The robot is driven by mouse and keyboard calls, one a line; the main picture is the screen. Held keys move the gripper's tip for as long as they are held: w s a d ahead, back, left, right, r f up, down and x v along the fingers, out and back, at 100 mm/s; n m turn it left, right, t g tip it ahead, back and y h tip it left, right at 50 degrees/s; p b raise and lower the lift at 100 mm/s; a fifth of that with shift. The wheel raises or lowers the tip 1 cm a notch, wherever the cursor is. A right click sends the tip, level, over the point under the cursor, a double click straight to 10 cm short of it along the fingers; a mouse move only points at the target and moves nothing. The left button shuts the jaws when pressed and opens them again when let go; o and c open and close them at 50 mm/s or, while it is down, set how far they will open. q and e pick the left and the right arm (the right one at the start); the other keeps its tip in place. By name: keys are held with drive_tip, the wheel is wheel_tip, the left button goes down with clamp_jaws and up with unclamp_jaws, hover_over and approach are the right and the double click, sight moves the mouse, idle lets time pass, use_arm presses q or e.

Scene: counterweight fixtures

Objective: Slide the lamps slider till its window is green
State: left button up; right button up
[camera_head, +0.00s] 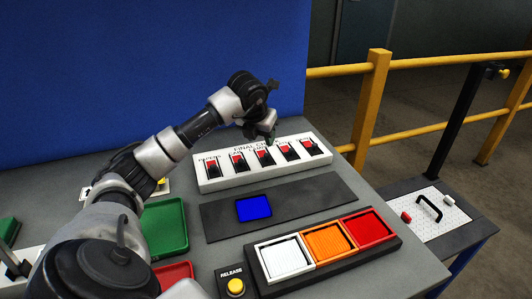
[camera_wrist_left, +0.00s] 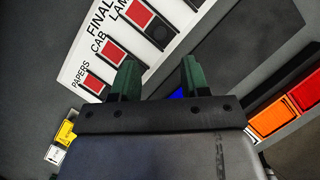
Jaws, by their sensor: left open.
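The white slider panel (camera_head: 225,181) lies on the grey bench and also shows in the left wrist view (camera_wrist_left: 75,70). It has a row of sliders, each with a red window and a black part. The lamps slider (camera_head: 265,156) is the middle one. Its window is red; it also shows at the top of the left wrist view (camera_wrist_left: 140,14). My left gripper (camera_head: 271,139) is over the panel's far side, close to the lamps slider. In the left wrist view its two green-tipped fingers (camera_wrist_left: 158,78) are apart with nothing between them. My right gripper is not in view.
A dark plate with a blue square (camera_head: 254,208) lies in front of the panel. Nearer are a tray with white, orange and red sections (camera_head: 328,240), a yellow release button (camera_head: 235,287) and a green tray (camera_head: 164,228). A blue wall (camera_head: 150,60) stands behind.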

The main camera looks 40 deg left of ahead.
sight(266, 154)
use_arm(q)
drive_tip(key=x, duration=0.8)
drive_tip(key=shift+p, duration=0.4)
drive_tip(key=shift+c, duration=0.2)
drive_tip(key=shift+a, duration=0.1)
clamp_jaws()
